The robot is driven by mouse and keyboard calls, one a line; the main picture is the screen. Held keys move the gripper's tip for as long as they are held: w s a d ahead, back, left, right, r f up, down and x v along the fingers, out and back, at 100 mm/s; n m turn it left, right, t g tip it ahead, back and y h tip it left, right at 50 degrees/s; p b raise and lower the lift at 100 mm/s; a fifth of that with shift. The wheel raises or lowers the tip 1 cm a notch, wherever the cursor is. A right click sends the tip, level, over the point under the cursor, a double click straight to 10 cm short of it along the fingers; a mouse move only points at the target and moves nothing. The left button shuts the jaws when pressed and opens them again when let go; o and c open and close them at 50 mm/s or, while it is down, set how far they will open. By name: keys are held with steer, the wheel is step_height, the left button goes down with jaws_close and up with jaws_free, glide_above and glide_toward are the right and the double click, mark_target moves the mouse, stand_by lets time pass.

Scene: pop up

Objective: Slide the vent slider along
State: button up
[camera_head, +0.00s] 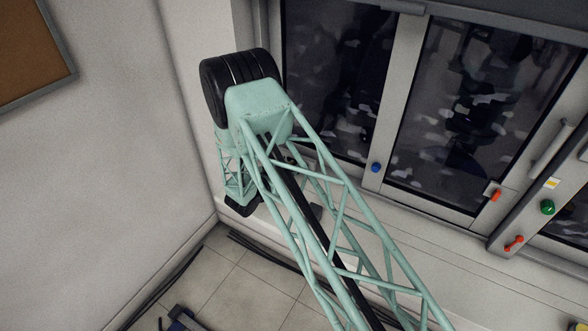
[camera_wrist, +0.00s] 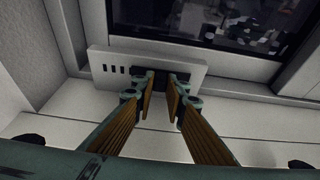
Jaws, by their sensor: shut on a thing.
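The vent (camera_wrist: 194,68) is a pale, flat rectangular plate low on the wall in the wrist view, with several dark slots (camera_wrist: 114,70) at its left end. A dark slider (camera_wrist: 160,73) sits near the plate's middle, partly hidden by my fingers. My gripper (camera_wrist: 161,84) reaches up to the plate, and its two brown-lined fingers are shut on the slider, one on each side. In the head view my own arm hides the gripper and the vent.
A dark window pane (camera_wrist: 220,20) lies just above the vent, and a pale ledge (camera_wrist: 245,122) runs below it. In the head view, large framed windows (camera_head: 460,100) fill the right side, with a blue knob (camera_head: 376,167), red handles (camera_head: 514,243) and a green knob (camera_head: 547,207). Cables lie along the floor.

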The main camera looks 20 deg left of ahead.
steer(key=shift+w+a+b, duration=0.25)
steer(key=shift+a+b, duration=0.25)
steer(key=shift+a, duration=0.85)
steer(key=shift+w+a+b, duration=0.25)
steer(key=shift+a+b, duration=0.2)
steer(key=shift+a, duration=0.85)
steer(key=o, duration=0.9)
steer(key=shift+r, duration=0.1)
steer(key=shift+v, duration=6)
steer(key=shift+d, duration=0.1)
